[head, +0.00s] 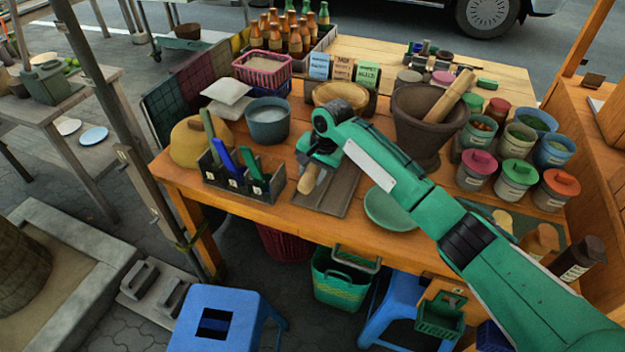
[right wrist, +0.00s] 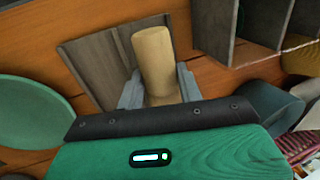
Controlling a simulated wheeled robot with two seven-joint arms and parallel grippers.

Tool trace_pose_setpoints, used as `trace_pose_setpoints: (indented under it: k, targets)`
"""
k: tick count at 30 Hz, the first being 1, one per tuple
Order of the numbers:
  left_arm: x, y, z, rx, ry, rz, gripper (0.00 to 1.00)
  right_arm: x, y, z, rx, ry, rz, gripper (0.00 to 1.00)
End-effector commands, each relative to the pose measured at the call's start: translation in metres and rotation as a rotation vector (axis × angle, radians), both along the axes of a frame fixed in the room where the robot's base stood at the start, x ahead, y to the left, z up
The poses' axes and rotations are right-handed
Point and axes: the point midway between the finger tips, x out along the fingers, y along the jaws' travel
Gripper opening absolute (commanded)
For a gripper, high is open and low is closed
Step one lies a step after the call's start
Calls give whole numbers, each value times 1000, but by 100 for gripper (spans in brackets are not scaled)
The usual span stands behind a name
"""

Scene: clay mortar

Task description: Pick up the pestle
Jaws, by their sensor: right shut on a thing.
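My right gripper (head: 314,169) reaches over the front of the wooden table. It is shut on a pale wooden pestle (head: 308,182), a rounded cylinder whose end sticks out below the fingers. In the right wrist view the gripper (right wrist: 159,86) has its grey fingers on both sides of the pestle (right wrist: 154,58). The pestle is over a grey wooden board (head: 342,191); I cannot tell whether it touches it. A large brown clay mortar (head: 417,137) stands to the right, with another thick wooden stick (head: 452,96) leaning in it. My left gripper is not in view.
A divided box (head: 270,185) with blue and green handles stands left of the gripper. A green bowl (head: 388,211) is close on the right, under my arm. Several lidded jars (head: 476,170) crowd the right side. The table's front edge (head: 330,232) is near.

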Motion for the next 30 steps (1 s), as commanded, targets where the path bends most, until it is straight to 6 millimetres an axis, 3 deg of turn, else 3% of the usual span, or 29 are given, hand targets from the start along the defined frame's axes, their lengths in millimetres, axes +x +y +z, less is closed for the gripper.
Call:
trace_pose_setpoints:
  k: [6, 15, 21, 30]
  targets:
    - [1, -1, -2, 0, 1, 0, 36, 1, 1, 62, 3, -6, 1, 0]
    - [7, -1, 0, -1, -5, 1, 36, 0, 1, 128, 3, -4, 0, 0]
    - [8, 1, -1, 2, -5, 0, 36, 0, 1, 152, 1, -2, 1, 0]
    - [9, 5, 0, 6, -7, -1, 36, 0, 1, 161, 1, -2, 1, 0]
